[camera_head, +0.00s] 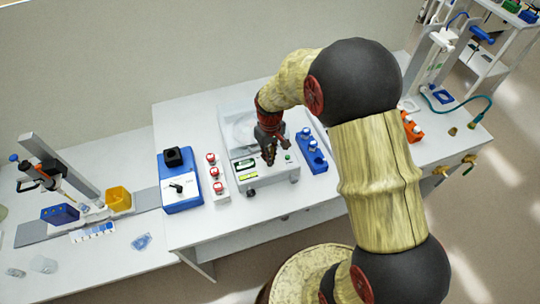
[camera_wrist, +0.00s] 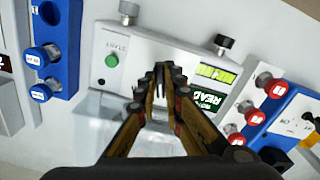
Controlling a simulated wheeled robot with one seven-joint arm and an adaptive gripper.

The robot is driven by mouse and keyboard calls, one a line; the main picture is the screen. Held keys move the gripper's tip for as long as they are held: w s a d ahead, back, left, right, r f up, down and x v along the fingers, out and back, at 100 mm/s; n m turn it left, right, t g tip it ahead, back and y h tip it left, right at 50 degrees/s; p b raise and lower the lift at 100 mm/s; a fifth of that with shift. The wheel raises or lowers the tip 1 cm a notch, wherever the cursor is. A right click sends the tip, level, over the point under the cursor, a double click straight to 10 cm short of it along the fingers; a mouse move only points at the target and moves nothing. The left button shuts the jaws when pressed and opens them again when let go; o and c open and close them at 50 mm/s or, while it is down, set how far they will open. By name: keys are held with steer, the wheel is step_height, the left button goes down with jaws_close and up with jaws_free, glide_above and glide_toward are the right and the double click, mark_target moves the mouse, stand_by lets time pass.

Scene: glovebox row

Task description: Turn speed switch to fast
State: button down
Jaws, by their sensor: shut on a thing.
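The white device (camera_head: 272,177) stands mid-bench, with a round clear-looking lid or bowl on top. Its front panel (camera_wrist: 140,50) carries a green START button (camera_wrist: 112,60), a dark READY display (camera_wrist: 208,96) and a yellow-green display (camera_wrist: 217,73). My gripper (camera_head: 268,157) reaches down from above onto this panel. In the wrist view the fingertips (camera_wrist: 160,70) are close together, between the button and the displays. They are shut on a small dark part there, apparently the speed switch, which they largely hide. Its setting cannot be read.
A blue rack with blue-capped vials (camera_head: 312,146) stands close right of the device. A white rack with red-capped vials (camera_head: 214,177) and a blue unit with a dial (camera_head: 179,190) stand left. A yellow bin (camera_head: 119,198) is farther left. The bench front edge is clear.

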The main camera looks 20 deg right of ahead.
steer(key=shift+m, duration=1.9)
steer(key=c, duration=1.9)
jaws_free()
steer(key=shift+r, duration=0.1)
step_height(320, 180, up, 12)
steer(key=shift+f, duration=0.1)
